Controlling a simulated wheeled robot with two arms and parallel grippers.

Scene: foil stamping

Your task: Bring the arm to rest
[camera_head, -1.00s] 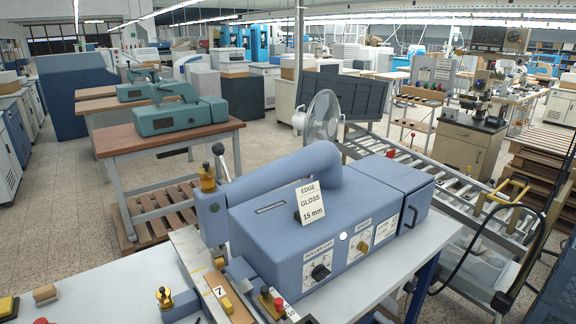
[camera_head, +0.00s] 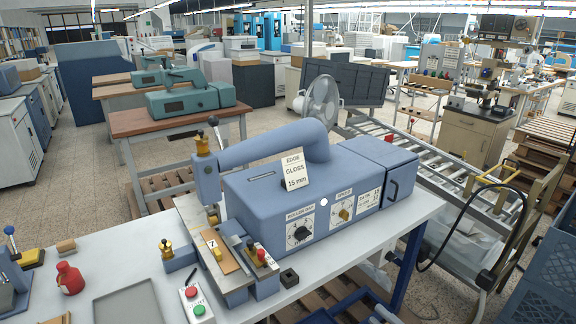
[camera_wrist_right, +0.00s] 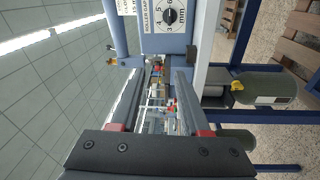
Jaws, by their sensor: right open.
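My right gripper (camera_wrist_right: 160,75) shows in the right wrist view. Its two dark fingers with red pads at their bases stand apart, and nothing is held between them. The blue edge-gloss machine (camera_head: 250,205) stands on the white table, with a card reading "EDGE GLOSS 15 mm" (camera_head: 295,170) on top. Its roller gap dial (camera_wrist_right: 170,15) shows at the top of the wrist view, beyond the fingertips. In the head view I cannot clearly make out the right gripper at the bottom edge. My left gripper is in neither view now.
The white table (camera_head: 110,262) holds a red bottle (camera_head: 69,279), a button box (camera_head: 197,305), a brass-topped post (camera_head: 167,250) and a small black block (camera_head: 289,278). A roller conveyor (camera_head: 440,170) runs behind the machine. A black cable (camera_head: 470,200) loops at the right.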

